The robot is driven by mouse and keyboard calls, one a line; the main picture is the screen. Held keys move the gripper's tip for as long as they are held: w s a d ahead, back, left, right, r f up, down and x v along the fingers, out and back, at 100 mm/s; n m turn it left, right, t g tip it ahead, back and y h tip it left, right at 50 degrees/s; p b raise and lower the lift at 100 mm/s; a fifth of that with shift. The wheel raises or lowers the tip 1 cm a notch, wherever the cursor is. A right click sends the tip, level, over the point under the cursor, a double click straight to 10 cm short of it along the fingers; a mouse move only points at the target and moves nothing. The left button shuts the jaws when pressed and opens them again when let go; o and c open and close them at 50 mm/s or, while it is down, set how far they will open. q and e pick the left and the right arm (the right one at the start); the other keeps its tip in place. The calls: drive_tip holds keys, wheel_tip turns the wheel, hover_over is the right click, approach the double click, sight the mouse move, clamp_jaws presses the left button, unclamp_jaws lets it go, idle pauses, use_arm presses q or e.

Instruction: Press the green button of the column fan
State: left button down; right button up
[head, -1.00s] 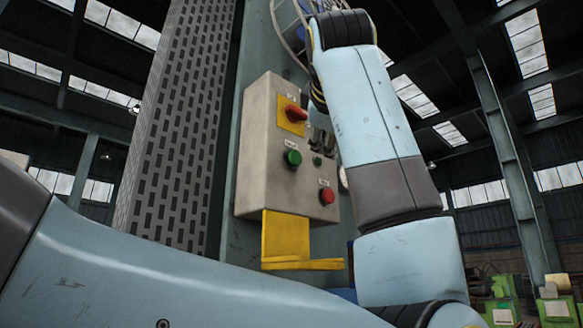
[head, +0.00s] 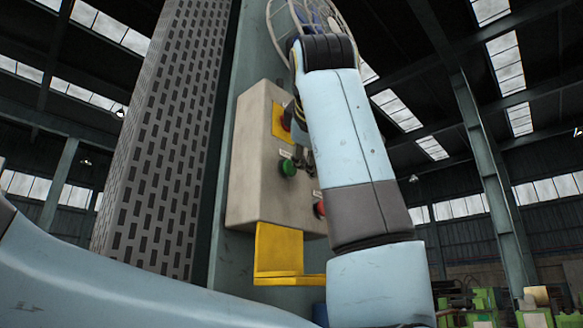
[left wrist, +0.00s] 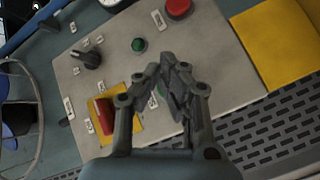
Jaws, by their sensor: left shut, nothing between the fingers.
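The grey control box (head: 262,160) is fixed to a teal column. Its green button (head: 288,168) shows in the head view, just left of my forearm. In the left wrist view the large green button (left wrist: 160,89) is mostly hidden behind my fingers; a smaller green button or lamp (left wrist: 138,45) lies clear above them. My left gripper (left wrist: 168,62) is shut and empty, in front of the box face. In the head view only a dark part of the gripper (head: 299,152) shows beside the green button. I cannot tell whether it touches. My right gripper is out of view.
A red switch on a yellow plate (left wrist: 107,117), a dark knob (left wrist: 90,59) and a red button (left wrist: 178,8) share the panel. A yellow bracket (head: 279,250) is below the box. A caged fan (head: 312,15) is above. A perforated column (head: 165,130) stands left.

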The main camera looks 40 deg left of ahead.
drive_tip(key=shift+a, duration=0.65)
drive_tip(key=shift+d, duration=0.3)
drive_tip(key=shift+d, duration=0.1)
use_arm(q)
drive_tip(key=shift+a+p, duration=0.3)
drive_tip(key=shift+a, duration=0.15)
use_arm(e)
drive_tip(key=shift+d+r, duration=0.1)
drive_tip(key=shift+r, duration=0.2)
